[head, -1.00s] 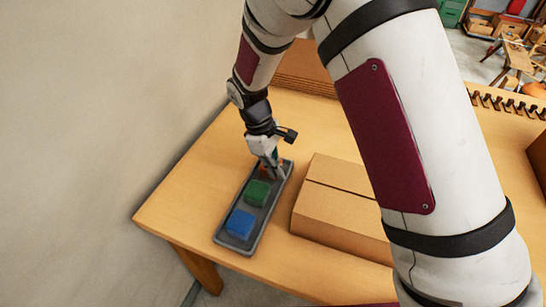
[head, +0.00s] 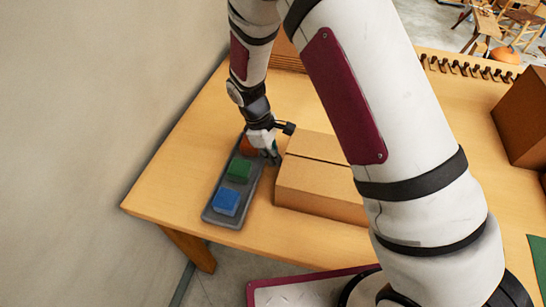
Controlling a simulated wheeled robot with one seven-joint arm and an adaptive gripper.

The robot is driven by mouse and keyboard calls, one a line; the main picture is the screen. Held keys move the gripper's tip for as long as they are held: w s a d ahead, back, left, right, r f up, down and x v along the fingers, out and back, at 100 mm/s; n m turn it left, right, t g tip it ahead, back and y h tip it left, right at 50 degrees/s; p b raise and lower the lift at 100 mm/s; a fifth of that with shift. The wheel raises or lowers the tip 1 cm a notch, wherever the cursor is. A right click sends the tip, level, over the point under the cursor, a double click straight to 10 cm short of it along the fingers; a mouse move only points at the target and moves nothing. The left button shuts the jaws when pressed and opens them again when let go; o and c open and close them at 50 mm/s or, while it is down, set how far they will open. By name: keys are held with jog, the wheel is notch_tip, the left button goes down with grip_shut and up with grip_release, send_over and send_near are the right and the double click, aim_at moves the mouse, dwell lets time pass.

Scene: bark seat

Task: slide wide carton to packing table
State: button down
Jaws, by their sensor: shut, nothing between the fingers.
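A wide brown cardboard carton (head: 318,190) with a dark seam across its top lies flat on the wooden table (head: 178,190). My arm hides its right part. My gripper (head: 274,158) is shut and empty, pointing down between the carton's left side and a grey tray (head: 210,214). Its fingertips are close to the carton's left edge; I cannot tell whether they touch it. Which surface is the packing table is not clear from this view.
The tray holds a blue block (head: 226,202), a green block (head: 238,171) and an orange-red one (head: 248,146) partly behind my gripper. A larger brown box (head: 524,118) stands at the right. A dark green surface (head: 539,262) shows at the right edge. A wall bounds the left.

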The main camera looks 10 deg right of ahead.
aim_at(326, 160)
jog(key=s+d+p, duration=0.1)
jog(key=s+d, duration=0.1)
jog(key=d, duration=0.3)
jog(key=s+d+p, duration=0.2)
jog(key=s+d, duration=0.1)
jog(key=d, duration=0.3)
jog(key=s+d+p, duration=0.1)
jog(key=s+d, duration=0.2)
jog(key=d, duration=0.3)
jog(key=shift+s+p, duration=0.2)
jog(key=shift+p, duration=0.1)
jog(key=shift+w+a, duration=0.3)
jog(key=shift+a, duration=0.1)
jog(key=a, duration=0.1)
jog(key=w+a+b, duration=0.1)
jog(key=shift+w+a, duration=0.25)
jog(key=shift+a, duration=0.1)
jog(key=b+v, duration=0.1)
jog(key=v, duration=0.9)
jog(key=shift+s, duration=0.15)
